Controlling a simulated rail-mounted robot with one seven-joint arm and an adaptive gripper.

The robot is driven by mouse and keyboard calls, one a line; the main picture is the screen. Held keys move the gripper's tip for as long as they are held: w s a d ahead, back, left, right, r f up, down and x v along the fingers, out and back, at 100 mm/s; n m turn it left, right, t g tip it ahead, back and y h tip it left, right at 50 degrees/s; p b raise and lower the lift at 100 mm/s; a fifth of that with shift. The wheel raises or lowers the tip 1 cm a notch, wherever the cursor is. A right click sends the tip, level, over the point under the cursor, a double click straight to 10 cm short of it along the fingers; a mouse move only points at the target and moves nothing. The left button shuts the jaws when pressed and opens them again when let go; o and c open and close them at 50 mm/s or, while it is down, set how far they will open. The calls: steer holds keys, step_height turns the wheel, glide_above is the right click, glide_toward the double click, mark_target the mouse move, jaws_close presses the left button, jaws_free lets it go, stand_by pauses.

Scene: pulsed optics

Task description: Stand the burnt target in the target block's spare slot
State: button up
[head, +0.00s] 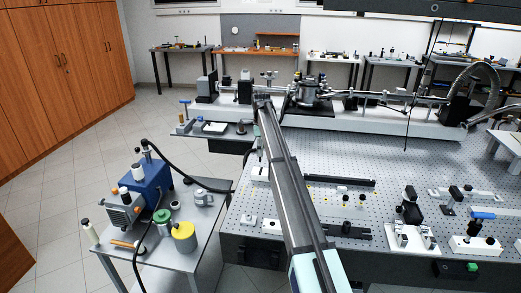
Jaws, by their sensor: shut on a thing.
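My arm (285,170) reaches from the bottom of the head view up and away towards the vacuum line at the back. Its far end (262,98) is small and overlaps the equipment there. My gripper's fingers cannot be seen, and neither can anything held in them. I cannot make out the burnt target, the target block or its spare slot. A small shelf (190,130) just left of the arm's far end carries a white flat piece (214,127) and a dark round piece (241,129), too small to identify.
A metal chamber (309,92) stands on the long rear bench. The perforated optics table (420,165) fills the right, with mounts near its front edge. A grey cart (205,222) at left carries a blue pump (152,180) and a yellow-lidded can (184,237). Open floor (75,180) lies further left.

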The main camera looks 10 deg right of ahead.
steer(key=shift+a+f+b, duration=0.1)
steer(key=shift+f+b, duration=0.65)
steer(key=shift+f, duration=2.05)
steer(key=shift+f, duration=0.95)
steer(key=shift+w+f+b, duration=0.1)
steer(key=shift+f+b, duration=0.25)
steer(key=shift+f, duration=0.15)
steer(key=o, duration=1.7)
steer(key=shift+f, duration=0.15)
